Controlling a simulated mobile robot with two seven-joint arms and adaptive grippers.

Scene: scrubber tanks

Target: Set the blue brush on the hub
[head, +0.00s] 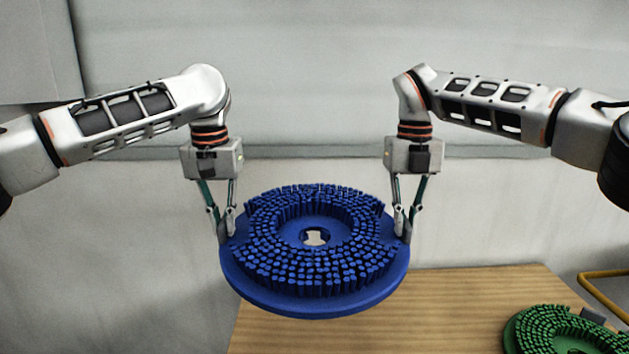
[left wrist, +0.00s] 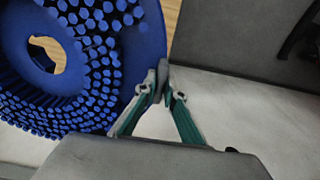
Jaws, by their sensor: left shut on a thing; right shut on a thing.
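The blue brush (head: 315,298) is a round disc with blue bristle tufts facing up and a hole in its middle. It hangs above the wooden table, tilted slightly toward me. My left gripper (head: 222,232) is shut on its left rim. My right gripper (head: 404,232) is shut on its right rim. In the left wrist view the fingers of my left gripper (left wrist: 163,88) pinch the edge of the blue brush (left wrist: 128,62). The hub is not seen in either view.
A wooden table (head: 470,310) lies below and behind the brush. A green brush (head: 560,332) lies on it at the lower right, bristles up, cut by the frame. A yellow bar (head: 605,292) stands at the right edge. A pale wall (head: 310,90) fills the back.

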